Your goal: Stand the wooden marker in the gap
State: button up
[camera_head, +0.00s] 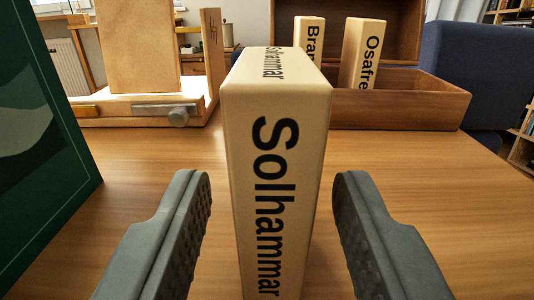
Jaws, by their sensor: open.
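A tall, pale wooden marker lettered "Solhammar" (277,190) stands upright in the middle of the view, close to me. My gripper (272,195) is open, with one dark finger to the left of the marker and one to the right. Room shows between each finger and the marker, so neither touches it. The marker's lower end is cut off by the picture's bottom edge. Two similar wooden markers, "Bran..." (308,45) and "Osafre..." (366,52), stand in a wooden box behind it, with space between them. Their lower parts are hidden.
The open brown box (420,98) stands at the back right of the wooden table (420,160). A wooden stand with a metal clamp (178,112) is at the back left. A dark green board or book (45,130) rises at the left edge. The table on the right is clear.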

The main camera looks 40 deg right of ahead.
jog(key=shift+w+d, duration=0.15)
jog(key=shift+w, duration=0.05)
jog(key=shift+w+d, duration=0.25)
jog(key=shift+w+d, duration=0.1)
jog(key=shift+w, duration=0.05)
jog(key=shift+c, duration=0.4)
grip_shut()
jog(key=shift+r, duration=0.25)
